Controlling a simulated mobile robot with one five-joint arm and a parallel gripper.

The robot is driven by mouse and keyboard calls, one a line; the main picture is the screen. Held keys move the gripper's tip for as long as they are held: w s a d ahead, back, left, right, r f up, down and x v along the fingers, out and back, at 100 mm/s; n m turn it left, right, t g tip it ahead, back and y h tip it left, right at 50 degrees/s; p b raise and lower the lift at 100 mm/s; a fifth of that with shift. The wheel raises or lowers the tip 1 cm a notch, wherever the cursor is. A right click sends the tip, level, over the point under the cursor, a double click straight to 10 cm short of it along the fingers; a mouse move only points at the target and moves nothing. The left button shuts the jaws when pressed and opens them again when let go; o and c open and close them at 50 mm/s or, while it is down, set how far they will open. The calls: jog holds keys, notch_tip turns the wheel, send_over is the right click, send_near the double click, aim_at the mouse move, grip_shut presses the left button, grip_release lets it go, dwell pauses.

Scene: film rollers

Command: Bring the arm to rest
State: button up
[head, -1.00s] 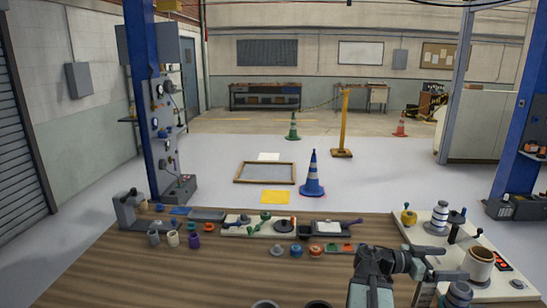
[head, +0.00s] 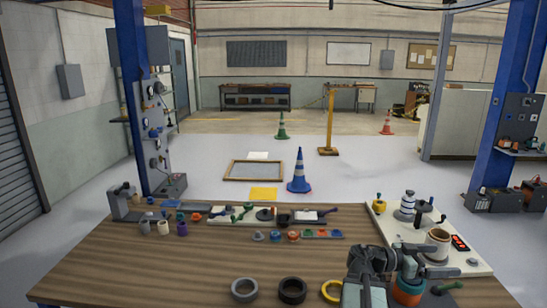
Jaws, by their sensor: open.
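My gripper (head: 452,279) is at the lower right of the head view, at the end of my grey-green arm. Its two dark fingers point right and are spread apart, with nothing seen between them. An orange roller with a dark top (head: 407,291) is just below the gripper's body, partly hidden by my arm. I cannot tell whether they touch. A white board (head: 476,264) with a cream cylinder (head: 438,240) is behind the fingers.
A grey ring (head: 244,290), a black ring (head: 292,291) and a yellow ring (head: 331,290) lie near the front of the wooden table (head: 170,265). Several small parts line its back edge. A blue cone (head: 299,172) stands on the floor beyond.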

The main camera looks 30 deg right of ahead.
jog(key=w+a+f+n+t+y, duration=0.1)
jog(key=w+a+f+n+t, duration=0.2)
jog(key=w+a, duration=0.45)
jog(key=w+a+f+n+t+y+b, duration=0.15)
jog(key=w+a+f, duration=0.25)
jog(key=w+a, duration=0.4)
jog(key=w+a+f+n+t+y+p, duration=0.1)
jog(key=w+a+f+n+t, duration=0.2)
jog(key=w+a, duration=0.45)
jog(key=a+f+n+y, duration=0.4)
jog(key=a+n, duration=0.1)
jog(key=a, duration=0.6)
jog(key=a+f+n+y, duration=0.4)
jog(key=a+f, duration=0.1)
jog(key=a, duration=0.6)
jog(key=a+f+n+y, duration=0.4)
jog(key=a+n, duration=0.1)
jog(key=a, duration=0.6)
jog(key=shift+s+a+f+n+b, duration=0.15)
jog(key=shift+s+a+n+b, duration=0.15)
jog(key=shift+n+b, duration=0.1)
